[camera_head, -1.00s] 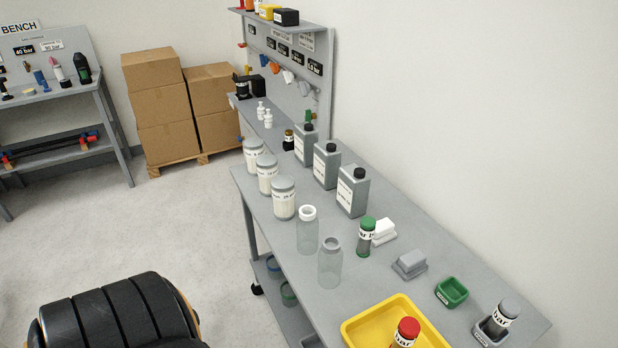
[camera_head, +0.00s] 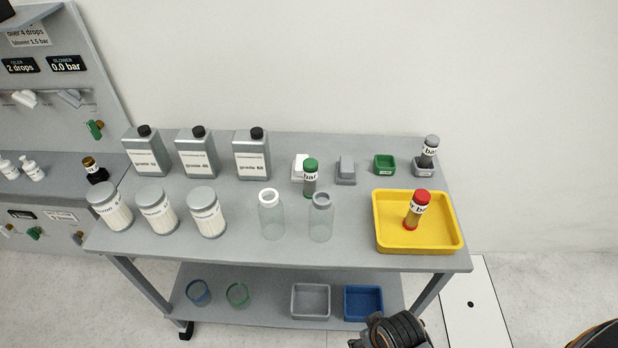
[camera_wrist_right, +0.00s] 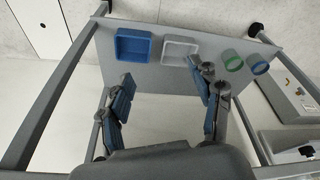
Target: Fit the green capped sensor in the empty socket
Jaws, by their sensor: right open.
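The green capped sensor (camera_head: 310,177) stands upright on the bench, just in front of a white block. The empty green socket (camera_head: 384,164) sits to its right near the back of the bench. A grey capped sensor (camera_head: 430,150) stands tilted in a grey socket (camera_head: 423,171) further right. A red capped sensor (camera_head: 419,206) leans in the yellow tray (camera_head: 382,240). My right gripper (camera_wrist_right: 163,85) is open and empty in the wrist view, facing the lower shelf. In the head view only a dark part of my arm shows at the bottom. My left gripper is out of view.
Two clear bottles (camera_head: 271,218) stand in front of the green capped sensor. A grey block (camera_head: 346,171) lies between it and the green socket. White-filled jars (camera_head: 207,214) and grey bottles (camera_head: 252,157) stand left. Bins (camera_head: 363,303) lie on the lower shelf.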

